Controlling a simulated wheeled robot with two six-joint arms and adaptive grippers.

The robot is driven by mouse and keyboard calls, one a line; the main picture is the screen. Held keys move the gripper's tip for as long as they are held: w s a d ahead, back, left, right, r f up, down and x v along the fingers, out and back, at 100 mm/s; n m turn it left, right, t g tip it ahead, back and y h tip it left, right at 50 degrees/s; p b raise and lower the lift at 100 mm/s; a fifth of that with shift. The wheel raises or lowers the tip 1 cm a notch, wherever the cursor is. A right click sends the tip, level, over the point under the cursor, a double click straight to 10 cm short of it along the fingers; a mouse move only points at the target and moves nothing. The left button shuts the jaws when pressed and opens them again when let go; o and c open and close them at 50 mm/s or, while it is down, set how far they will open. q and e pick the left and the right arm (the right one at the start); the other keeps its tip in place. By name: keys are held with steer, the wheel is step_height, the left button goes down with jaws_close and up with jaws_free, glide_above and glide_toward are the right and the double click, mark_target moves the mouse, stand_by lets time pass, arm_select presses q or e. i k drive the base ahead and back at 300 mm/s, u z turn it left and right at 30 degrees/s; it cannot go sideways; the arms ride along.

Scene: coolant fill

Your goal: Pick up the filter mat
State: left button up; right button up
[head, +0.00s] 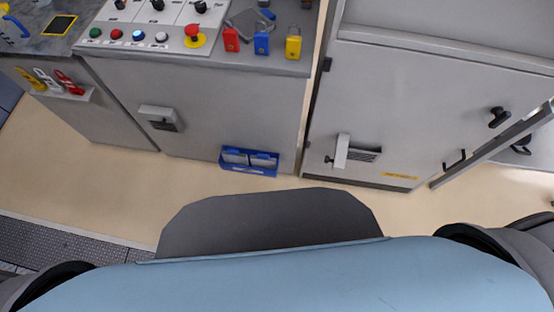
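I cannot identify the filter mat with certainty. A small blue bin (249,171) stands on the floor against the middle cabinet and holds flat pale grey-blue pieces (236,156), which may be filter mats. On the right cabinet door, a slotted vent (363,154) has a pale cover (342,150) standing out at its left side. Another small vent housing (161,119) is on the middle cabinet's front. Neither of my grippers is in view.
A control panel (150,37) with buttons and a red emergency stop (193,30) tops the middle cabinet. Red, blue and yellow padlocks (293,47) line its right edge. The right cabinet (430,110) has black handles.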

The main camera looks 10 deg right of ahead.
mark_target(261, 160)
steer(key=k, duration=0.55)
steer(key=z, duration=0.75)
steer(key=i, duration=1.25)
steer(key=u, duration=0.2)
